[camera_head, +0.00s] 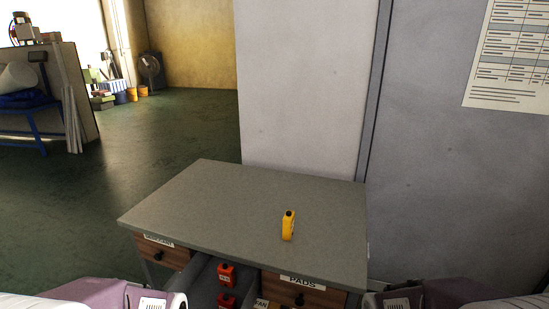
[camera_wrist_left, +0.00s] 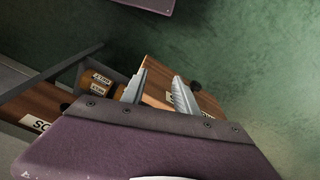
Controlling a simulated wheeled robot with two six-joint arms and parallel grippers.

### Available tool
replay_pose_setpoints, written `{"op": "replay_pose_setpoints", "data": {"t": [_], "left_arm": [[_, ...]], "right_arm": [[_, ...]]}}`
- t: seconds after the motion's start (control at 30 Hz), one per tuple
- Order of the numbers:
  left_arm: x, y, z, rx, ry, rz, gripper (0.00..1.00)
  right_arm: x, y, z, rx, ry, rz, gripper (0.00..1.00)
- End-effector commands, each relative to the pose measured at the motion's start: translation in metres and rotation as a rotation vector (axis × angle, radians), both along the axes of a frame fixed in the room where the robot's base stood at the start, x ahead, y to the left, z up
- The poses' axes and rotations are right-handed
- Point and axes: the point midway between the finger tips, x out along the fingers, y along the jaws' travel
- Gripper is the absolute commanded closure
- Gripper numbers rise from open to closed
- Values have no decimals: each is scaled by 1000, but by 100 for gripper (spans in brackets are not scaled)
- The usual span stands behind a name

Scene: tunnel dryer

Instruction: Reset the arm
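My left gripper (camera_wrist_left: 160,76) shows in the left wrist view with its two metal fingers apart and nothing seen between them. It is over the wooden drawer front (camera_wrist_left: 158,72) with a dark knob. In the head view my left arm (camera_head: 128,295) comes in at the bottom left and my right arm (camera_head: 405,298) at the bottom right, both low in front of the desk. Neither gripper's fingers show in the head view.
A grey desk (camera_head: 200,205) carries a small yellow item (camera_head: 288,226). Its middle drawer (camera_head: 200,285) stands open with red items (camera_head: 226,274) inside. Labelled wooden drawers flank it. A wall panel (camera_head: 300,90) stands behind; green floor is free at left.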

Motion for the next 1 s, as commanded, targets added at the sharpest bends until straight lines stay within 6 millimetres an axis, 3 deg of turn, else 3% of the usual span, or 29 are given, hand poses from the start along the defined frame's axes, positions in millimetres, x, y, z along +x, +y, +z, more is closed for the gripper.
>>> {"op": "replay_pose_setpoints", "data": {"t": [0.03,0.2,0.37,0.47,1.0], "left_arm": [[1,0,37,0,-4,0,64],[1,0,93,0,-4,0,64],[1,0,131,0,-4,0,64],[1,0,138,0,-3,0,64],[1,0,134,0,-3,0,64]], "right_arm": [[1,0,37,0,-1,0,52],[1,0,92,-1,0,0,52],[0,0,131,-1,0,0,52],[0,0,137,-1,1,0,52],[0,0,133,-1,1,0,52]]}}
